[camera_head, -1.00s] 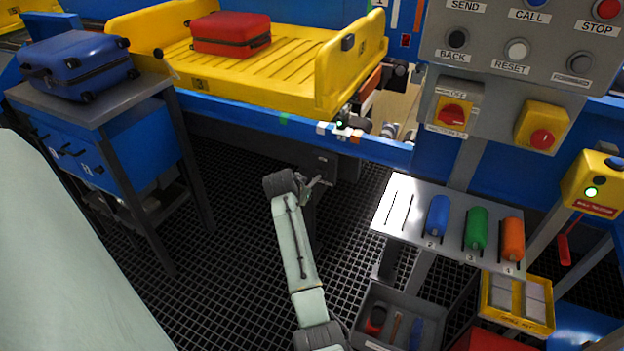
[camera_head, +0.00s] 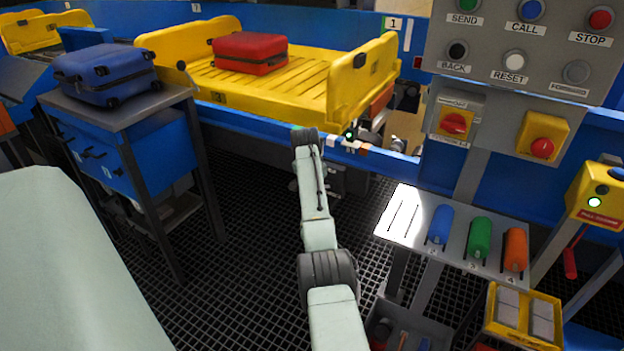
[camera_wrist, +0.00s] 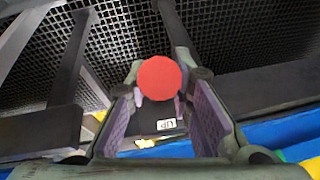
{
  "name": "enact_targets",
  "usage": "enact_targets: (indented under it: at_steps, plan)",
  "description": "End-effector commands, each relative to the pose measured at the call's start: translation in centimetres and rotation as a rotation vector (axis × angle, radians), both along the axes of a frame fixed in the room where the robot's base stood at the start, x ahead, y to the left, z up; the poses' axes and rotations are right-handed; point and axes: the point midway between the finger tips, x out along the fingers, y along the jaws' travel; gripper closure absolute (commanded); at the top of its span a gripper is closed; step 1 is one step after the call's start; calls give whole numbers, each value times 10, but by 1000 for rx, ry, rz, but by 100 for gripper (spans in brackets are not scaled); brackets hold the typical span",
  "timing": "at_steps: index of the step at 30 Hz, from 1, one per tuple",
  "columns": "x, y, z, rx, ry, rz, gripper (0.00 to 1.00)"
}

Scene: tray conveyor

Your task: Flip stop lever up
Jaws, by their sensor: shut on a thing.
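In the wrist view, the stop lever's round red knob (camera_wrist: 160,78) sits between the fingertips of my gripper (camera_wrist: 164,84). The gripper is shut on it, with its purple pads on either side. A white label reading UP (camera_wrist: 166,124) shows behind, below the knob in the picture. The lever's shaft is hidden behind the knob, so I cannot tell how the lever is tilted. In the head view my arm reaches to the blue conveyor rail (camera_head: 240,125), and the gripper and lever are not clearly visible there.
A yellow tray (camera_head: 345,85) with a red suitcase (camera_head: 250,53) stands on the conveyor. A blue suitcase (camera_head: 105,74) lies on a cabinet at left. A control panel (camera_head: 545,50) and a shelf with coloured cylinders (camera_head: 400,218) stand at right.

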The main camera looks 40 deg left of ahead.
Motion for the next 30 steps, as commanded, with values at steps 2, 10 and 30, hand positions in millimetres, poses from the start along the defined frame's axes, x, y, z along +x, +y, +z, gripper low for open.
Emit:
enact_targets:
  at_steps: [2, 10, 30]
  plan:
    - [5, 1, 5, 2, 6, -3, 100]
    - [8, 1, 8, -7, 29, -2, 100]
    - [7, 1, 7, -8, 35, -1, 65]
